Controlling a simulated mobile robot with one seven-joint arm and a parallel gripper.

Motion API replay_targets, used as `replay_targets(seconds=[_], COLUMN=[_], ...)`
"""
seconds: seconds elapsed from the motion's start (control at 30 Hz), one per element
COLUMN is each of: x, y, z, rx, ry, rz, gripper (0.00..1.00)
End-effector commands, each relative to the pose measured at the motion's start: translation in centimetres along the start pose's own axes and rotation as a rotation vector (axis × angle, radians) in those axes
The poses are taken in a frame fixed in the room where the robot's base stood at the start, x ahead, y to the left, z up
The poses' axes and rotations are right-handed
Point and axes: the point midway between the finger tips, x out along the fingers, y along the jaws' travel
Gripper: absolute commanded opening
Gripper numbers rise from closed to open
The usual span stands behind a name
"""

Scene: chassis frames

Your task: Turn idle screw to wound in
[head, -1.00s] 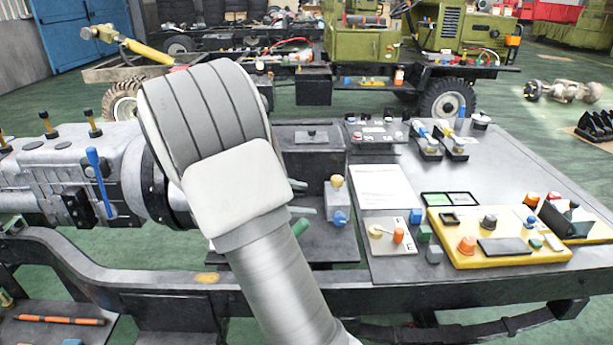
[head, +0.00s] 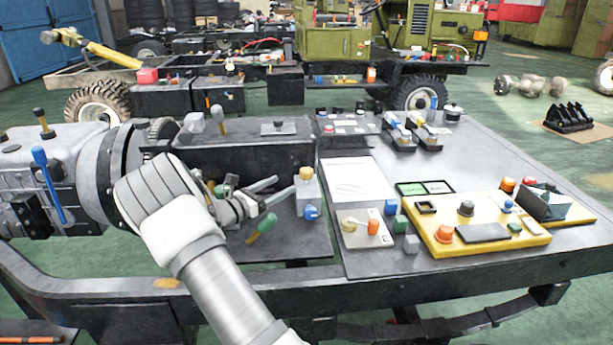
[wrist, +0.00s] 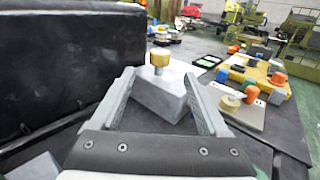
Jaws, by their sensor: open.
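A small grey block with a brass-yellow knob (head: 306,173) on top and a blue knob (head: 311,211) on its side stands on the dark plate. No label shows which knob is the idle screw. My gripper (head: 284,187) is open, low beside the block on its left, fingers pointing toward it. In the wrist view my gripper (wrist: 159,77) has its two fingers spread wide and empty. The yellow knob (wrist: 160,56) and the grey block (wrist: 158,92) appear between and beyond the fingertips. The blue knob is hidden in that view.
A long black box (head: 240,148) stands behind my gripper. A green-handled tool (head: 262,228) is in front of it. A grey panel with an orange knob (head: 373,227) and a yellow control panel (head: 480,238) lie to the right. A white sheet (head: 358,180) lies flat behind them.

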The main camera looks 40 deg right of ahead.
Motion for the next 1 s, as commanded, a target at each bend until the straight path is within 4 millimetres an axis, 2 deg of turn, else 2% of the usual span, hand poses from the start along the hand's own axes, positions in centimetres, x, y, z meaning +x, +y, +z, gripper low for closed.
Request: replay_targets(seconds=[0.03, 0.3, 0.5, 0.7, 0.93, 0.97, 1.0], x=[1.3, 7.1, 9.9, 11.0, 11.0, 11.0, 11.0], y=[-0.1, -0.1, -0.1, 0.0, 0.0, 0.0, 0.0], z=[-0.3, -0.2, -0.2, 0.0, 0.0, 0.0, 0.0], rx=[0.002, 0.003, 0.002, 0.001, 0.0, 0.0, 0.0], ry=[0.0, 0.0, 0.001, 0.0, 0.001, 0.001, 0.001], rz=[-0.005, -0.004, -0.002, -0.001, 0.0, 0.0, -0.001], gripper=[0.78, 0.78, 0.78, 0.78, 0.78, 0.76, 0.69])
